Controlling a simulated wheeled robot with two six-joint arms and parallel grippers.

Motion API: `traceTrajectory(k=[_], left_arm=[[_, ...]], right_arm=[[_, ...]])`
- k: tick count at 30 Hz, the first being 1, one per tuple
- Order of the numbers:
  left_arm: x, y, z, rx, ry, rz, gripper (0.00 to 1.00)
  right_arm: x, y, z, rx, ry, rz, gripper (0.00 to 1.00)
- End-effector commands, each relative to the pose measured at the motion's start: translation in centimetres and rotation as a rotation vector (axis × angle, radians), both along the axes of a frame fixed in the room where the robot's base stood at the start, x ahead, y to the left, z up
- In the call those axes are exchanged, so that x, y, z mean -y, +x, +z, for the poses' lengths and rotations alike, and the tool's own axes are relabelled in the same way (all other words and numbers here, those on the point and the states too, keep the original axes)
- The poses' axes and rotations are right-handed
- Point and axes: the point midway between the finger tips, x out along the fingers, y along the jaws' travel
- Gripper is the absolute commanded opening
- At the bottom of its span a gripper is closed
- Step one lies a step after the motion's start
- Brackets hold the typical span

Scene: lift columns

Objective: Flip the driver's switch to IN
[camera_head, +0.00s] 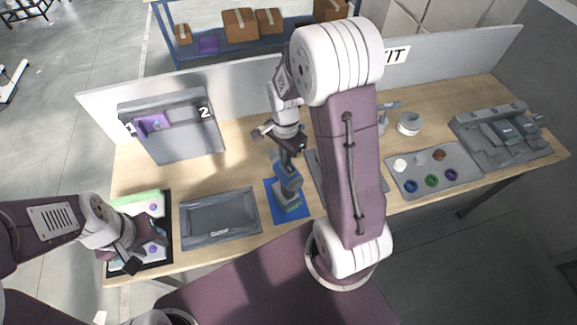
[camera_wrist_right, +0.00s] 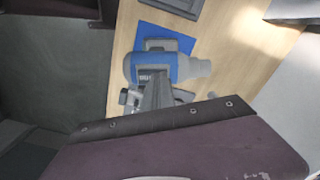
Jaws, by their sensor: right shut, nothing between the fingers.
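The driver (camera_head: 287,187) is blue and grey and stands on a blue mat (camera_head: 279,214) near the middle of the table. My right gripper (camera_head: 286,163) points down over the driver, shut and empty. Its fingertips (camera_wrist_right: 153,78) overlap the driver near that panel; I cannot tell whether they touch. The switch itself is not clear. My left gripper (camera_head: 146,256) hangs over the left tray, its fingers apart and empty.
A dark tray (camera_head: 221,234) lies left of the mat. A grey board (camera_head: 400,196) with coloured rings is at the right, and a grey fixture (camera_head: 497,151) beyond it. A grey stand (camera_head: 190,149) marked 1 and 2 holds a purple piece. My right arm hides part of the table.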

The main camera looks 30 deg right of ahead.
Motion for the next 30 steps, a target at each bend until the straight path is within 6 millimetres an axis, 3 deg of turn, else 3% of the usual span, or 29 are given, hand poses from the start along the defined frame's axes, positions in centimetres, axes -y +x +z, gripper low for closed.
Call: traceTrajectory(k=[21, 30], left_arm=[[0.0, 0.0, 6.5, 0.000, 0.000, 0.000, 0.40], [0.0, 0.0, 6.4, 0.000, 0.000, 0.000, 0.40]], right_arm=[[0.0, 0.0, 7.0, -0.001, 0.000, 0.000, 0.00], [0.0, 0.0, 6.9, -0.001, 0.001, 0.000, 0.00]])
